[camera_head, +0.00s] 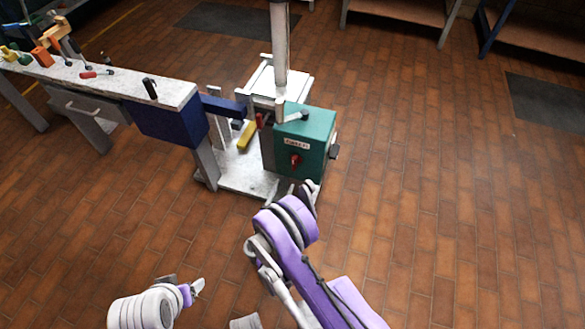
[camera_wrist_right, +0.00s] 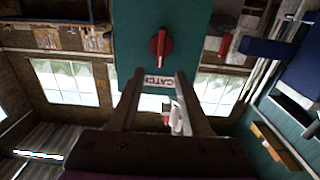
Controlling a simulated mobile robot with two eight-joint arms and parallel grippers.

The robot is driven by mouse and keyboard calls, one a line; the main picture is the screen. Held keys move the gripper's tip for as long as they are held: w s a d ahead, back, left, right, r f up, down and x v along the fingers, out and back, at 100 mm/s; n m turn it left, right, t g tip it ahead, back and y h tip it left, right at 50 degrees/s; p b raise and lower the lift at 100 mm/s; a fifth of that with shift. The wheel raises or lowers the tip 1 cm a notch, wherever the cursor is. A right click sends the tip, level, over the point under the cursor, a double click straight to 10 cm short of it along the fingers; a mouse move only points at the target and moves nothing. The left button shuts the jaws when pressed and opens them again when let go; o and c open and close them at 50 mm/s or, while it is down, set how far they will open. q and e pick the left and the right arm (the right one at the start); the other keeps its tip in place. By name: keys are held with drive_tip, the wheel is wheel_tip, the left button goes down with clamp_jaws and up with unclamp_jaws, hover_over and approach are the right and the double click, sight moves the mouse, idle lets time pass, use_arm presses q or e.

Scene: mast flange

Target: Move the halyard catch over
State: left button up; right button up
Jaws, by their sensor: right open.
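The halyard catch is a red turn-knob (camera_head: 295,160) on the front of a green box (camera_head: 315,134), under a white label (camera_head: 297,143). In the right wrist view the knob (camera_wrist_right: 158,45) shows upside down, with the label reading CATCH (camera_wrist_right: 159,81). My right gripper (camera_head: 307,190) is just in front of and below the box. In its wrist view the jaws (camera_wrist_right: 159,76) are open and empty, pointing at the label, apart from the knob. My left gripper (camera_head: 196,288) is low at the left, away from the box; its jaw opening is unclear.
A mast (camera_head: 280,45) rises behind the box from a pale base plate (camera_head: 235,177). A dark handle (camera_head: 334,152) juts from the box's right side. A yellow bar (camera_head: 247,136) is left of it. A workbench (camera_head: 170,92) with tools stands left.

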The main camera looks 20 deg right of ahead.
sight(293, 165)
drive_tip(key=x, duration=1)
drive_tip(key=shift+w+d+f, duration=0.1)
drive_tip(key=shift+w+d, duration=0.05)
drive_tip(key=shift+w, duration=0.15)
clamp_jaws()
